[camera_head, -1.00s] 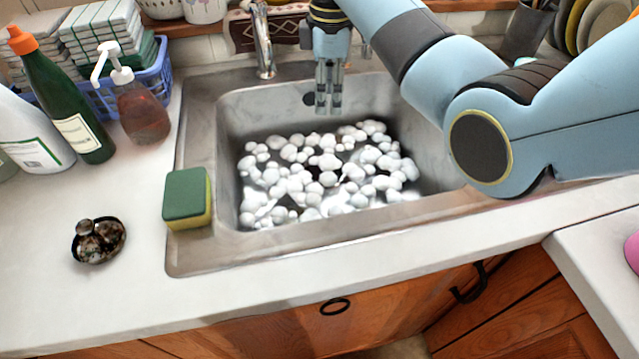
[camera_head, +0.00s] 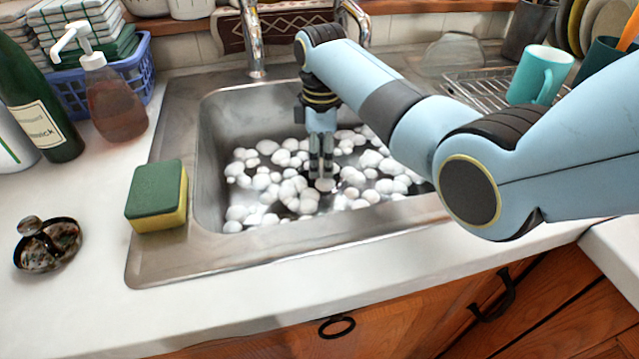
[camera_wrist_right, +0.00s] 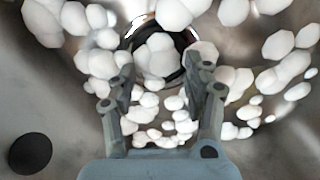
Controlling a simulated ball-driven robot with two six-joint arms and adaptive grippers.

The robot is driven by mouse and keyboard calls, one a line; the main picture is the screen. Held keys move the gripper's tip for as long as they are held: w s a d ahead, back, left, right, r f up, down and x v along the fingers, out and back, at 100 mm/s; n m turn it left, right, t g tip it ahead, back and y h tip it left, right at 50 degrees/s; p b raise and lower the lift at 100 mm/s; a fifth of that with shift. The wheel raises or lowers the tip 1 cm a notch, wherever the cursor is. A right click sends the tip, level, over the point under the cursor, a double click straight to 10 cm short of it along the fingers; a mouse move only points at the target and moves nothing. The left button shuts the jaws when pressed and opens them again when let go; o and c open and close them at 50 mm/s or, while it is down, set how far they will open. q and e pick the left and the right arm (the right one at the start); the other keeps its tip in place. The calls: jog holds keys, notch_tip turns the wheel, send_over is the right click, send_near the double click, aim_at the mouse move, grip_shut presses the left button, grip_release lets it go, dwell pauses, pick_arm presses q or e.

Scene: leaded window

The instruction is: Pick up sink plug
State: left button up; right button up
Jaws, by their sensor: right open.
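My right gripper (camera_head: 321,172) points down into the sink, its fingertips at the level of the white foam. In the right wrist view the gripper (camera_wrist_right: 159,70) is open, with nothing held between its fingers. Just beyond the fingertips is a dark round piece with a shiny rim (camera_wrist_right: 137,30), partly covered by foam balls. It may be the sink plug or the drain; I cannot tell which. The sink (camera_head: 160,262) is steel, its floor mostly hidden by foam (camera_head: 262,182). My left gripper is not in view.
A green and yellow sponge (camera_head: 157,196) sits on the sink's left rim. A dark speckled knobbed disc (camera_head: 48,247) lies on the left counter. A soap bottle (camera_head: 116,102) and green bottle (camera_head: 38,98) stand behind it. A teal mug (camera_head: 533,76) stands at right. The tap (camera_head: 252,40) is behind.

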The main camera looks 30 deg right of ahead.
aim_at(321, 171)
notch_tip(321, 171, down, 3)
jog(key=shift+f, duration=0.15)
grip_shut()
